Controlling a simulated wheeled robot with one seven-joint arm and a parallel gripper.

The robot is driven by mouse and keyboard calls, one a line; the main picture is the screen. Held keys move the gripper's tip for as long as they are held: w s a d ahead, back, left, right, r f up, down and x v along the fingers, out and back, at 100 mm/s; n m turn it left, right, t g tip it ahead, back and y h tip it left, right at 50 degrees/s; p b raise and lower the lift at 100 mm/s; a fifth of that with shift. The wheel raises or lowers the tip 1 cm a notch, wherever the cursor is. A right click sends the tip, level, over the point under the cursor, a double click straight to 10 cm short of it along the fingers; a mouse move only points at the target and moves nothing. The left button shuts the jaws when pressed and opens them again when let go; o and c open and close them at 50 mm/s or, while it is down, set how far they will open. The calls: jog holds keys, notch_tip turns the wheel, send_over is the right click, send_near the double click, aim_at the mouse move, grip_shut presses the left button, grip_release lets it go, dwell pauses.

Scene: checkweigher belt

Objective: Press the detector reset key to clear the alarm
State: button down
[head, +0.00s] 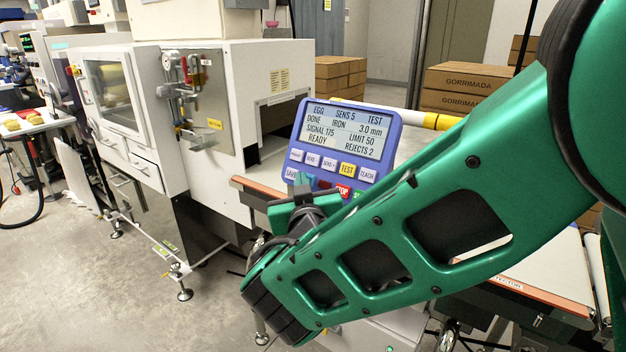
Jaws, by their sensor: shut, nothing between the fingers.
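The detector's blue control panel (391,125) stands in the middle of the head view, tilted back. Its screen (343,129) reads EGG, SENS 5, TEST, DONE, IRON 3.0 mm, SIGNAL 175, LIMIT 50, READY, REJECTS 2. Below are pale keys, a yellow TEST key (347,169), a TEACH key (367,174) and a red STOP key (342,191). My gripper (302,193) is shut and empty at the panel's lower left, in front of the bottom key row. It hides part of that row, and I cannot see a key marked reset or whether the fingertips touch one.
My green arm crosses the right half and covers much of the conveyor (540,262). A white machine cabinet (228,95) with a dark opening stands left of the panel. Cardboard boxes (462,88) are stacked behind. The floor (60,285) at lower left is mostly clear.

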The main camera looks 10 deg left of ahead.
jog(key=shift+s+a+r, duration=0.2)
jog(key=shift+s+r, duration=0.1)
jog(key=shift+s, duration=0.2)
jog(key=shift+s, duration=0.1)
jog(key=shift+s+a+r, duration=0.3)
jog(key=shift+s+r, duration=0.05)
jog(key=shift+s, duration=0.3)
jog(key=shift+s+a+r, duration=0.25)
jog(key=shift+s+r, duration=0.15)
jog(key=shift+s, duration=0.3)
jog(key=shift+s+a+r, duration=0.3)
jog(key=shift+s+r, duration=0.05)
jog(key=shift+s, duration=0.3)
jog(key=shift+s, duration=0.1)
jog(key=s+r, duration=0.1)
jog(key=s+a+r, duration=0.1)
jog(key=s, duration=0.1)
jog(key=s+a, duration=0.1)
jog(key=shift+s+r, duration=0.35)
jog(key=shift+r, duration=0.05)
